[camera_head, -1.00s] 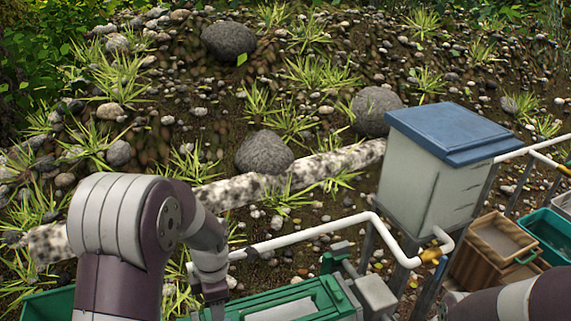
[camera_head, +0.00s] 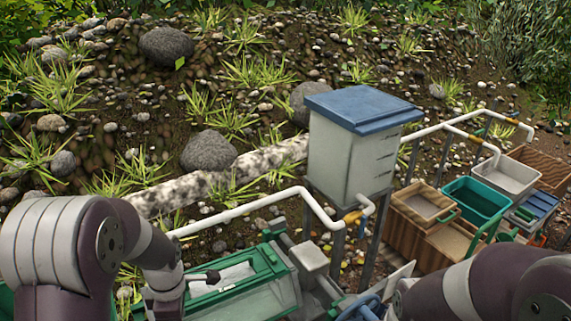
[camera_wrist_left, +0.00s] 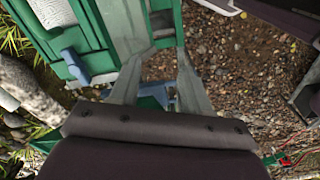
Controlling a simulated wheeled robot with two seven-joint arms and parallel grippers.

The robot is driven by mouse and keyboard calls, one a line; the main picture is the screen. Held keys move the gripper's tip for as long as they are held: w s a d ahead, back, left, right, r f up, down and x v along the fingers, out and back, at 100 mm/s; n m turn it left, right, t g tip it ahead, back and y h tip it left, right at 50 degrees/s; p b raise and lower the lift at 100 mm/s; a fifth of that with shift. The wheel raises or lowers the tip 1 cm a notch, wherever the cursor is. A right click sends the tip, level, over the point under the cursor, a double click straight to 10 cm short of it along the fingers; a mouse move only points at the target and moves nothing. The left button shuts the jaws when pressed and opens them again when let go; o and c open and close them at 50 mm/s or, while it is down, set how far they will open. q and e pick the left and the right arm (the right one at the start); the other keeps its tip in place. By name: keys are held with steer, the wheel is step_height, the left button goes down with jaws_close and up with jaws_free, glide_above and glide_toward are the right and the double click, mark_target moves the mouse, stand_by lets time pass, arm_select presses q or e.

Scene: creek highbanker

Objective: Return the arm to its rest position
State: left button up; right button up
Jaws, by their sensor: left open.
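My left arm (camera_head: 80,250) comes in from the left in the head view, bent, with its wrist low beside the green-framed sluice box (camera_head: 235,275). My left gripper (camera_wrist_left: 158,58) shows in the left wrist view. Its two grey fingers are apart, with nothing seen held between them. The green frame and gravel ground lie beyond the fingers. My right arm (camera_head: 490,285) shows at the lower right of the head view; its gripper is out of view.
A white tank with a blue lid (camera_head: 362,105) stands on legs behind the sluice box, with a white pipe (camera_head: 255,205) running beside it. Wooden crates (camera_head: 425,205), a green tub (camera_head: 475,203) and a grey tub (camera_head: 507,175) stand at the right. A rocky bank rises behind.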

arm_select(q)
steer(key=s+d+f+m+t+b, duration=0.1)
steer(key=s+d+f+m+b, duration=0.1)
steer(key=m, duration=0.8)
steer(key=s+d+f+m+b, duration=0.3)
steer(key=s+m+b, duration=0.4)
steer(key=m, duration=0.3)
steer(key=shift+s+f+t+h+b, duration=0.2)
steer(key=shift+f+t+h+b, duration=0.15)
steer(key=shift+f+b, duration=0.45)
